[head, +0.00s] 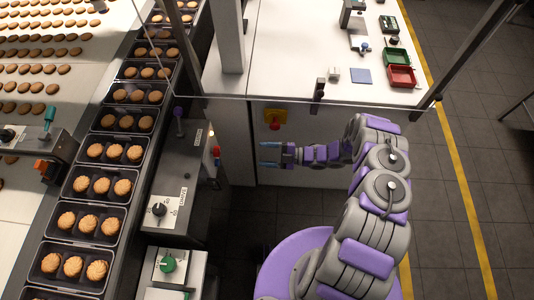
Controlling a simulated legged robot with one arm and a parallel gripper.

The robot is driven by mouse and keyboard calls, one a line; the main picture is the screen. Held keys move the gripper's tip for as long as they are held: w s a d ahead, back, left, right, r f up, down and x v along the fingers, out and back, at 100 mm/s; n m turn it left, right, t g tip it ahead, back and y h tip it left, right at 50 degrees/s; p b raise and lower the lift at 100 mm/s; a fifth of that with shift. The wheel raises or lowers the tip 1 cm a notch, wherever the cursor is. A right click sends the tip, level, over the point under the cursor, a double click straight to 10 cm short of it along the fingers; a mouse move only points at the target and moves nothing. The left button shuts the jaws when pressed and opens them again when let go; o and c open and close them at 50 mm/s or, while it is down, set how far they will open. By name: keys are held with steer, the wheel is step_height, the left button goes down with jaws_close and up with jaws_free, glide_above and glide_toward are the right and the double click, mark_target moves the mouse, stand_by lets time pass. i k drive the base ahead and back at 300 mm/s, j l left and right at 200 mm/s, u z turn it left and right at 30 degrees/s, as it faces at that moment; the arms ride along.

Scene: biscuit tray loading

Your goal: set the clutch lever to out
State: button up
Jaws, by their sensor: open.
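A black dial (158,210) sits on the same box, a green knob (168,264) on a nearer one. Biscuit trays (101,150) run along the left. A red stop button (274,124) is on the white cabinet beyond my gripper. A frame bar (300,102) crosses above.

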mark_target(178, 111)
steer(key=k, duration=1)
